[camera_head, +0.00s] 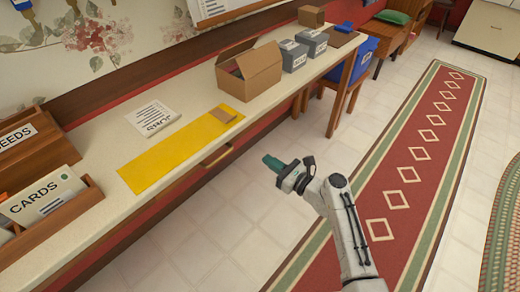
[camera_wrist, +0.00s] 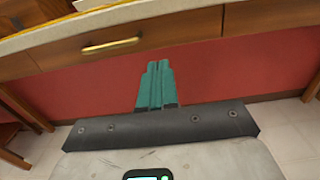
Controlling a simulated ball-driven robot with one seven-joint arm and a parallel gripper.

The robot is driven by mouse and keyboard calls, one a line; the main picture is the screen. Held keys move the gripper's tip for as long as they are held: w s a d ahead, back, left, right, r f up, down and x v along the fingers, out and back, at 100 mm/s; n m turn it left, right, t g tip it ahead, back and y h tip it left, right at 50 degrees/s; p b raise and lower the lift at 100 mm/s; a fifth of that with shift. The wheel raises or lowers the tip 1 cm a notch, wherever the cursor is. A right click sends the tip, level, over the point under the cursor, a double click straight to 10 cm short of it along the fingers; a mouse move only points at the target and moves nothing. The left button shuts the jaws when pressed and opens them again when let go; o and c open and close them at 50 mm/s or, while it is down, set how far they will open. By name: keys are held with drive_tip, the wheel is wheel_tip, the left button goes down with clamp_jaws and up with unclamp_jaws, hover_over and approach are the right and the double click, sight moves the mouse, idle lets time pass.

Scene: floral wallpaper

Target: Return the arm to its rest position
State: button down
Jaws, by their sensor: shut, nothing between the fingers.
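My gripper (camera_head: 271,163) is held over the tiled floor, in front of the long counter and apart from it. Its green fingers are together with nothing between them, as the wrist view also shows (camera_wrist: 157,68). My arm reaches up from the bottom right of the head view, bent at the wrist. In the wrist view the fingers point toward the counter's red front, below a drawer with a brass handle (camera_wrist: 110,46).
The counter (camera_head: 110,220) holds a yellow mat (camera_head: 155,165), a white paper (camera_head: 152,118), an open cardboard box (camera_head: 262,75), grey boxes and wooden card trays. A red runner rug (camera_head: 375,185) lies on the right; the floor around my gripper is clear.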

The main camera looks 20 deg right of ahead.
drive_tip(key=shift+s+d, duration=0.1)
drive_tip(key=shift+s, duration=0.05)
drive_tip(key=s+a+f+n+g+p, duration=0.1)
drive_tip(key=s+f+n+g, duration=0.15)
drive_tip(key=s+n, duration=0.4)
drive_tip(key=s+a+f+n+g+h+p, duration=0.1)
drive_tip(key=s+n+g, duration=0.3)
drive_tip(key=s+n, duration=0.25)
drive_tip(key=s+a+f+n+g+p, duration=0.1)
drive_tip(key=s+f+n+g, duration=0.15)
drive_tip(key=s+n, duration=0.45)
drive_tip(key=s+d+r+n+g+h, duration=0.2)
drive_tip(key=s+d+r+n+h, duration=0.1)
drive_tip(key=s, duration=0.7)
drive_tip(key=s+d+r+n+g+h+p, duration=0.1)
drive_tip(key=s+d+r+n+g+h, duration=0.2)
drive_tip(key=s, duration=0.8)
drive_tip(key=d+r+n+h, duration=0.1)
drive_tip(key=d+n+h, duration=0.1)
drive_tip(key=d+n, duration=0.1)
drive_tip(key=shift+d+r+n+g+p, duration=0.3)
drive_tip(key=shift+d, duration=0.1)
